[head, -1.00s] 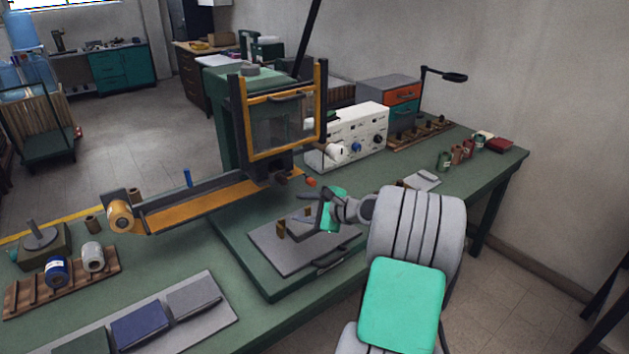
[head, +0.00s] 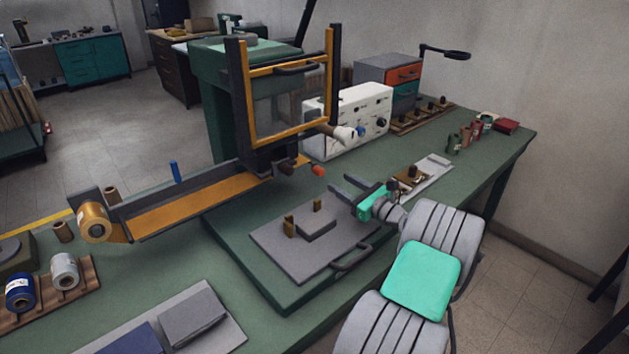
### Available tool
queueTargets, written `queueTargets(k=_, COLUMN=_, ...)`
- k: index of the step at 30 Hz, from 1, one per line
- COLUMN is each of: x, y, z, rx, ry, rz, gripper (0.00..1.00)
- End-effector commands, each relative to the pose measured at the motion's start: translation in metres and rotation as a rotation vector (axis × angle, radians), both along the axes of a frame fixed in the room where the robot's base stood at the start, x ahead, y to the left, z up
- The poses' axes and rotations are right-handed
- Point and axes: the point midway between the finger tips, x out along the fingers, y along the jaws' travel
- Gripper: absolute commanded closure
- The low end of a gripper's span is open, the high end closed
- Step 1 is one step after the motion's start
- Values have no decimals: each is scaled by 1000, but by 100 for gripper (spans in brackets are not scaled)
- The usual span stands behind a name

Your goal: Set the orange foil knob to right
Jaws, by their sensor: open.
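The small orange knob (head: 319,171) sits on a short stem at the right end of the gold foil track (head: 200,207), under the press head. It looks tilted slightly down to the right; its exact setting is too small to tell. My gripper (head: 338,184) is open and empty, with its two dark fingers pointing up and left toward the knob. The fingertips appear just right of the knob and a little below it, apart from it. The gap in depth is hard to judge.
A dark brown knob (head: 286,168) is just left of the orange one. Above stands the press frame (head: 285,95) with a white-tipped handle (head: 345,134). Below lies the grey plate (head: 285,255) with small brass pieces. A white control box (head: 350,120) stands behind.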

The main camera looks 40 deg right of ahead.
Motion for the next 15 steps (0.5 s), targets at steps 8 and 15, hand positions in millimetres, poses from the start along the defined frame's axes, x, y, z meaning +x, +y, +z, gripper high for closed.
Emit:
queueTargets(k=8, x=44, y=13, z=-1, rx=-2, ry=0, rz=24, gripper=53)
queueTargets(k=15, x=83, y=15, z=-2, rx=-3, ry=1, rz=25, gripper=53)
